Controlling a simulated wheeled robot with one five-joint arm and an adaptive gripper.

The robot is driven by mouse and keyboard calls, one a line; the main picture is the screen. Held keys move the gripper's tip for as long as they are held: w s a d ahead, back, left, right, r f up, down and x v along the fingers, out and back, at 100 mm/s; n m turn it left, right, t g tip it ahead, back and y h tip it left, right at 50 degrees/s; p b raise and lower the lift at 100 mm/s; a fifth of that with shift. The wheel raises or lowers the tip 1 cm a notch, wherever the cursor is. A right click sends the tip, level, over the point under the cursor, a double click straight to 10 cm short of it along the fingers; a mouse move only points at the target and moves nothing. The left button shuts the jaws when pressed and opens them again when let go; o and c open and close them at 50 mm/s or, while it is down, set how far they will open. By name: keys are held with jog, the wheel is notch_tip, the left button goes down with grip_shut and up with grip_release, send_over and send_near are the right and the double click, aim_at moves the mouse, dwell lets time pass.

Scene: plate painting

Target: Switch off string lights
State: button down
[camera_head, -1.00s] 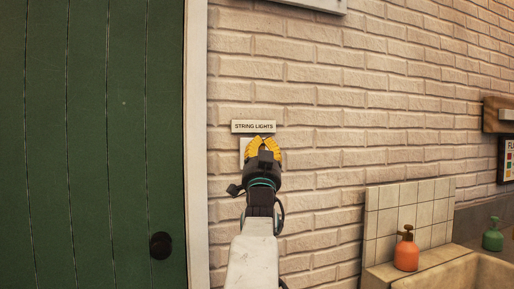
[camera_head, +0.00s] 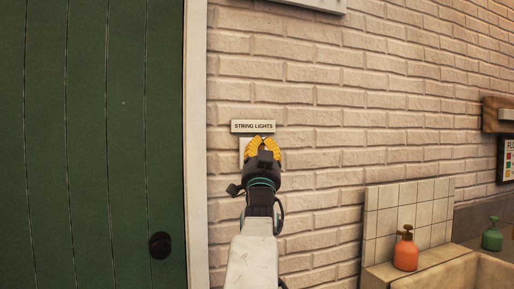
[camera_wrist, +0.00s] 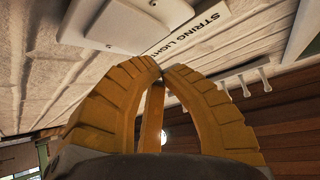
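The string lights switch is a white wall plate (camera_head: 243,146) below the "STRING LIGHTS" label (camera_head: 253,126). In the head view my gripper (camera_head: 263,141) covers most of the plate, so its rocker is hidden. In the wrist view the plate with its raised rocker (camera_wrist: 112,22) is at the upper left, beside the label (camera_wrist: 190,36). My gripper's yellow fingertips (camera_wrist: 161,70) come together at the tips with nothing visible between them. They point at the wall close to the plate; in the wrist view the tips look apart from the rocker. I cannot tell the rocker's position.
A green door (camera_head: 95,140) with a round dark knob (camera_head: 160,245) and a pale frame stands left. An orange soap bottle (camera_head: 405,252) and a green one (camera_head: 492,238) stand by a sink (camera_head: 450,275) at lower right.

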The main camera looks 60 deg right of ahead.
jog(key=shift+w+d, duration=0.1)
dwell(0.3)
jog(key=shift+w+d+b, duration=0.2)
jog(key=shift+b, duration=0.25)
jog(key=shift+w+d+r, duration=0.1)
jog(key=shift+w+d, duration=0.15)
dwell(0.7)
jog(key=shift+s+a+b, duration=0.2)
jog(key=shift+b, duration=0.25)
jog(key=shift+s+a+b, duration=0.35)
jog(key=shift+b, duration=0.35)
jog(key=shift+a, duration=0.15)
dwell(0.4)
